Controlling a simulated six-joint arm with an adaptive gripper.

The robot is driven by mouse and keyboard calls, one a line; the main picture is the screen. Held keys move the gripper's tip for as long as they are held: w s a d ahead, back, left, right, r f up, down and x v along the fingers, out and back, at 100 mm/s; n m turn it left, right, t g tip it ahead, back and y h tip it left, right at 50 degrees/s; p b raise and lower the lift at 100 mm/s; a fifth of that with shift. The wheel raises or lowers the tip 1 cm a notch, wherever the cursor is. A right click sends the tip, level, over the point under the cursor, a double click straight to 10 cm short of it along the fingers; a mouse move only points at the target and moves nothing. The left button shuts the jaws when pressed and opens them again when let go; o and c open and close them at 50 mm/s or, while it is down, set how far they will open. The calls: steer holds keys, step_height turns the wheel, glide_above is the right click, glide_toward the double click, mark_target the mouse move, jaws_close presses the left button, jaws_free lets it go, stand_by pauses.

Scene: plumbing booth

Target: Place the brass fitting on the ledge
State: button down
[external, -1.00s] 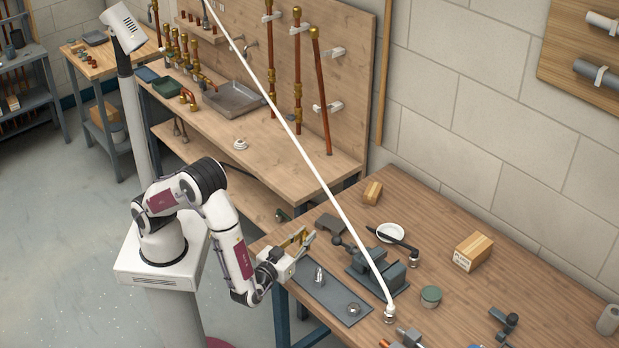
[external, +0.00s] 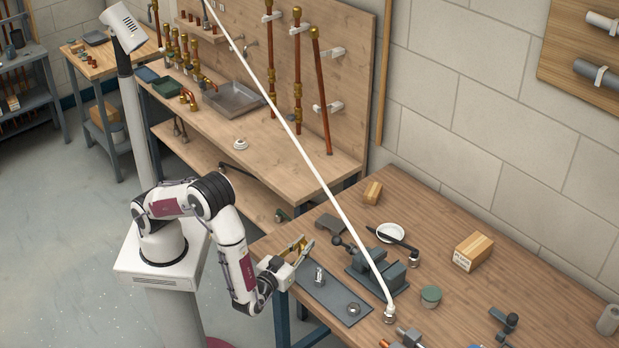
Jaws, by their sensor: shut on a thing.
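My gripper (external: 301,251) is over the near left end of the right workbench, above the back left part of a dark grey plate (external: 333,296). It is shut on a small yellow, brass-coloured piece (external: 296,244), which I take to be the brass fitting. The fingers partly hide it, so its shape is unclear. A silvery upright fitting (external: 319,276) stands on the plate, and a small metal ring (external: 353,309) lies at its right end. I cannot tell which edge is the ledge; a small wooden shelf (external: 197,27) is on the rear panel.
A dark vise (external: 378,274) is close right of the plate. A long white pole (external: 320,180) slants across the view to the right bench.

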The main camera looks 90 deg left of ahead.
steer(key=shift+f, duration=0.9)
steer(key=shift+f, duration=1.85)
steer(key=shift+f, duration=0.2)
steer(key=c, duration=1.9)
jaws_free()
steer(key=shift+v, duration=3.9)
steer(key=shift+o, duration=0.4)
